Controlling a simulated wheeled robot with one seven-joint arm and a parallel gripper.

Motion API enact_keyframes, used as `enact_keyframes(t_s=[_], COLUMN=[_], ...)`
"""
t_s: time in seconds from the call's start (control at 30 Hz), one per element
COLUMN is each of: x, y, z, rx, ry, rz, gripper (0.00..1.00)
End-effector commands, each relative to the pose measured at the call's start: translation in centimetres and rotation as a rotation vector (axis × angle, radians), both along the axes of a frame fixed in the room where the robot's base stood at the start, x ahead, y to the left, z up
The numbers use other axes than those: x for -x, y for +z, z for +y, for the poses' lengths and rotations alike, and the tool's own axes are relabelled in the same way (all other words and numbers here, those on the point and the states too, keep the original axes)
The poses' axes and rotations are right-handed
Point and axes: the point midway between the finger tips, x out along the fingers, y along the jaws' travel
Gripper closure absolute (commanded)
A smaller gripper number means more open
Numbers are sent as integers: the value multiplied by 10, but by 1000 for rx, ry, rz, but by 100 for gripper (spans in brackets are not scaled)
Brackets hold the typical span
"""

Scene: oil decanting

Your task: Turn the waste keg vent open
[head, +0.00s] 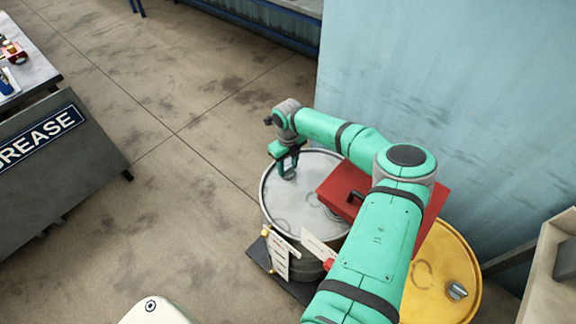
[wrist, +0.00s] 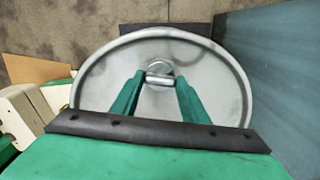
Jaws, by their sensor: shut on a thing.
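The grey waste keg (head: 312,172) stands upright at the middle of the head view, its round metal lid facing up. In the wrist view the lid (wrist: 220,82) fills the middle. The vent (wrist: 160,79) is a small metal handle on a round boss, near the far rim in that view. My gripper (head: 288,168) reaches down to the lid, its green fingers on either side of the vent and shut on it. In the head view the fingers hide the vent. I cannot tell from these frames how far the vent is turned.
A red box-like object (head: 338,188) is beside my arm, over the lid's right side. A yellow drum (head: 446,262) stands at the lower right. White tags (head: 279,258) hang at the keg's front. A pale blue wall (head: 450,90) is behind. A GREASE-signed bench (head: 50,170) is left; floor between is clear.

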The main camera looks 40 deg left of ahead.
Motion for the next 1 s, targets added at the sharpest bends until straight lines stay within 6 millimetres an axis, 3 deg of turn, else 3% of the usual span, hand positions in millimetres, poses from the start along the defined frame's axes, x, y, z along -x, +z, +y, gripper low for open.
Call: enact_keyframes(t_s=[0.4, 0.9, 0.93, 1.0], x=[-1, -2, -2, -2], y=[0, 0, 0, 0], z=[-1, -1, -1, -1], rx=[1, 2, 2, 2], ry=[164, 182, 181, 181], rz=[-1, -3, -3, -3], gripper=[82, 82, 57, 41])
